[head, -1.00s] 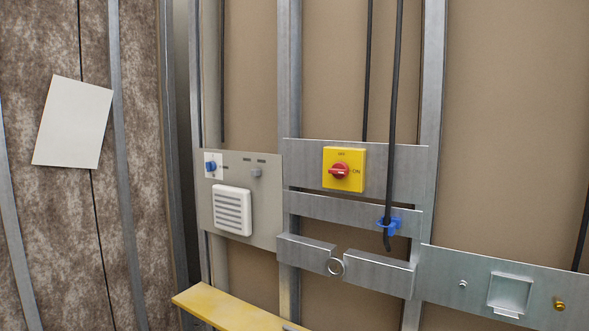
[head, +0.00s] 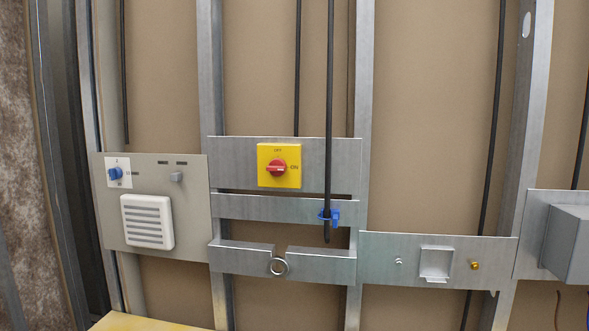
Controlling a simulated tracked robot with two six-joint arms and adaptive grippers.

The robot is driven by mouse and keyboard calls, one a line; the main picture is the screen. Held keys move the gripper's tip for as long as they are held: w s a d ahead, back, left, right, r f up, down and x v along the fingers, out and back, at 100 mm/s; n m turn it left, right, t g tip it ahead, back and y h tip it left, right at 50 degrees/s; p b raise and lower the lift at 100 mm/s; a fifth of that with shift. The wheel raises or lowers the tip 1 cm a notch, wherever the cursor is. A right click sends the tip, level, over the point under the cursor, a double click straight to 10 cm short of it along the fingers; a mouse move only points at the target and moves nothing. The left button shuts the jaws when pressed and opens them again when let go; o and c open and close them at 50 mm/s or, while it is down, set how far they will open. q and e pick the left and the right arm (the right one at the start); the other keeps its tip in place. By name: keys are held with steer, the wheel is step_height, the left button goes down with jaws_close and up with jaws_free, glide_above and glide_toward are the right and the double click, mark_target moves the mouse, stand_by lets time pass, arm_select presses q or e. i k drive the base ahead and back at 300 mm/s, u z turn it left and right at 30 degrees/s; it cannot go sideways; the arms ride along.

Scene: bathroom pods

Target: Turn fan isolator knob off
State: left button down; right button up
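A yellow switch plate (head: 293,152) is fixed on a metal strip at the middle of the head view. It carries a round red knob (head: 277,168) with OFF marked above and ON marked to its right. The knob's pale bar lies roughly level, in line with ON. To the left, a grey panel (head: 194,222) bears a blue knob (head: 115,174) on a white square plate, a small grey knob (head: 176,177) and a white louvred vent (head: 147,222). The blue knob's setting is too small to read. Neither gripper is in view.
A black cable (head: 330,100) hangs just right of the yellow plate, held by a blue clip (head: 329,217). A grey box (head: 567,240) juts out at right. A yellow board (head: 150,322) lies at lower left.

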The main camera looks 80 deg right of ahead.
mark_target(277, 167)
steer(key=u, duration=0.25)
steer(key=i, duration=0.2)
steer(key=u, duration=3)
steer(key=k, duration=0.6)
steer(key=z, duration=5.6)
steer(key=k, duration=0.5)
steer(key=z, duration=0.05)
